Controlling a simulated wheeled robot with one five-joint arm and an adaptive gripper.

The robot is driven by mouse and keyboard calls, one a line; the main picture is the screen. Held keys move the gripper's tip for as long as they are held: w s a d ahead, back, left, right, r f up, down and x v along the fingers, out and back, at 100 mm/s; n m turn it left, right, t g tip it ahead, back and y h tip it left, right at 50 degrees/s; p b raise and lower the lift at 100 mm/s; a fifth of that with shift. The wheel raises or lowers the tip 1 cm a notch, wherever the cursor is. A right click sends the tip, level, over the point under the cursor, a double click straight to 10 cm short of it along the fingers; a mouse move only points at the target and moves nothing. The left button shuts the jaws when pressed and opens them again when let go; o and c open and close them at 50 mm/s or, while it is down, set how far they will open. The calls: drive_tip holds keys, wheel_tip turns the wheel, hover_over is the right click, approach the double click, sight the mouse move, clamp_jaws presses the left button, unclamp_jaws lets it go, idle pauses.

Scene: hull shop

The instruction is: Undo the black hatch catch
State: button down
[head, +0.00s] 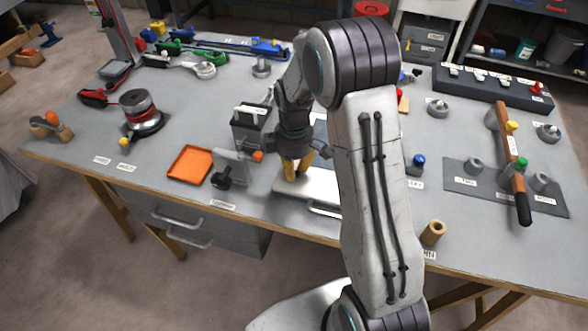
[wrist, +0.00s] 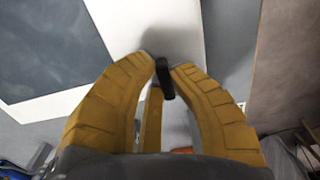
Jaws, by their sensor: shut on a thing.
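The black hatch catch (wrist: 165,78) shows in the wrist view as a short dark bar against a white panel (wrist: 180,28). My gripper (wrist: 165,75) has its yellow fingertips on both sides of the catch and is shut on it. In the head view my gripper (head: 297,172) points down over the white panel (head: 316,187) near the front of the bench. The catch is hidden there behind the fingers. My arm covers part of the panel's right side.
A dark box (head: 250,128) stands behind. A wooden bar with a black grip (head: 523,209) lies at right. The bench's front left is fairly clear.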

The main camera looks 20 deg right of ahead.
idle(0.4)
drive_tip(key=c, duration=1.1)
unclamp_jaws()
drive_tip(key=shift+r, duration=0.1)
wheel_tip(320, 180, up, 12)
drive_tip(key=shift+f, duration=0.1)
